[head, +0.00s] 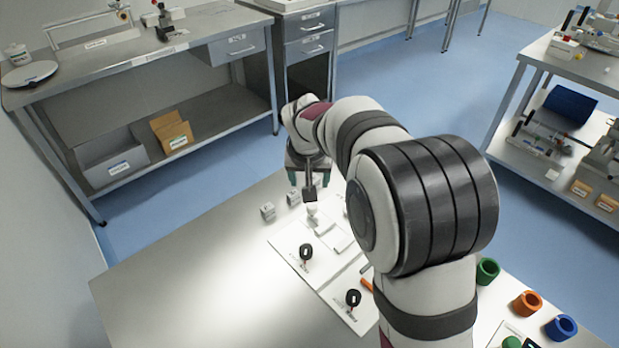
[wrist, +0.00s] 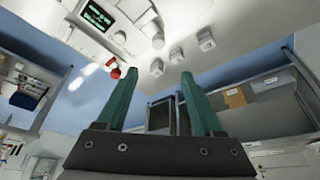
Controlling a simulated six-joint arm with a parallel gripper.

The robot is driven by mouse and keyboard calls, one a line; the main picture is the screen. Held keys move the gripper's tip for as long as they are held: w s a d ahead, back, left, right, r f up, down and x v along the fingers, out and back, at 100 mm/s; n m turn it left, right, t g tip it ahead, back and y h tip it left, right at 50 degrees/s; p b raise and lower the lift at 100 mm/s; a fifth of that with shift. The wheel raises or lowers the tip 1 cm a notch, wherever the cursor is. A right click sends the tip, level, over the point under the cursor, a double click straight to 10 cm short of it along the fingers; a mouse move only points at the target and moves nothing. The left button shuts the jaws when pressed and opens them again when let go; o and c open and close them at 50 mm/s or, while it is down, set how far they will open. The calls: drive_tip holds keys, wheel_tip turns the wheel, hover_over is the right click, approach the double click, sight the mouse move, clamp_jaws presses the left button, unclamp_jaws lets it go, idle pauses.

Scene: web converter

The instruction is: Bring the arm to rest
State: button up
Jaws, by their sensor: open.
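My arm reaches from the front of the white table (head: 170,270) toward its far edge. My gripper (head: 307,180) is at the arm's far end, near that edge and behind the small grey blocks. It is small and partly hidden by its own wrist in the head view. In the wrist view my gripper (wrist: 160,80) has its two green fingers spread apart. Nothing is clearly held between them. A dark grey boxy shape shows between the fingers; I cannot tell how far off it is.
Green (head: 487,271), orange (head: 527,303) and blue (head: 561,327) rings lie at right. A bench (head: 150,60) stands behind, a shelf rack (head: 550,100) at right. The table's left is clear.

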idle(0.3)
drive_tip(key=s+d+r+m+g, duration=0.1)
drive_tip(key=s+d+r, duration=0.15)
drive_tip(key=s, duration=0.35)
drive_tip(key=s+d+r+m+g, duration=0.1)
drive_tip(key=s+d+r, duration=0.1)
drive_tip(key=s+d, duration=0.25)
drive_tip(key=s+d+f+m+g+y, duration=0.1)
drive_tip(key=s, duration=1.1)
drive_tip(key=s+d+f+m+g, duration=0.1)
drive_tip(key=s+m, duration=0.1)
drive_tip(key=s, duration=1.1)
drive_tip(key=shift+s+d+m+g+y, duration=0.3)
drive_tip(key=shift+g+y, duration=0.1)
